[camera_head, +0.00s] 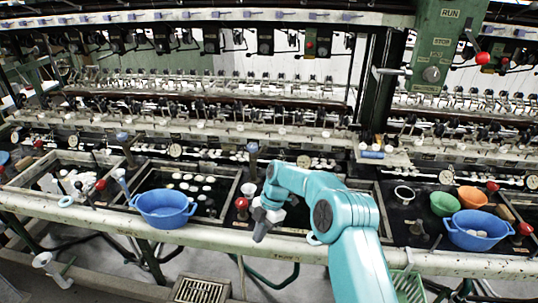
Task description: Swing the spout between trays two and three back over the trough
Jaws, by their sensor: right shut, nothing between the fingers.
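My right arm reaches in from the lower right. Its gripper (261,232) is shut and empty, hanging over the front rail of the basin bench. Just left of and behind it, a red-knobbed fitting (241,204) stands between two trays, with a small white cup (249,188) behind it. A blue-capped post (253,148) rises farther back in the same gap. I cannot tell which of these is the spout, or where it points. The tray left of the gap (232,190) holds pale cocoons in dark water. My arm hides much of the tray to its right. My left gripper is out of view.
A blue basin (163,208) sits on the front rail (200,235) at left. Another blue basin (477,230), a green bowl (444,204) and an orange bowl (472,197) stand at right. A green control post (435,50) rises at upper right. A floor grate (200,290) lies below.

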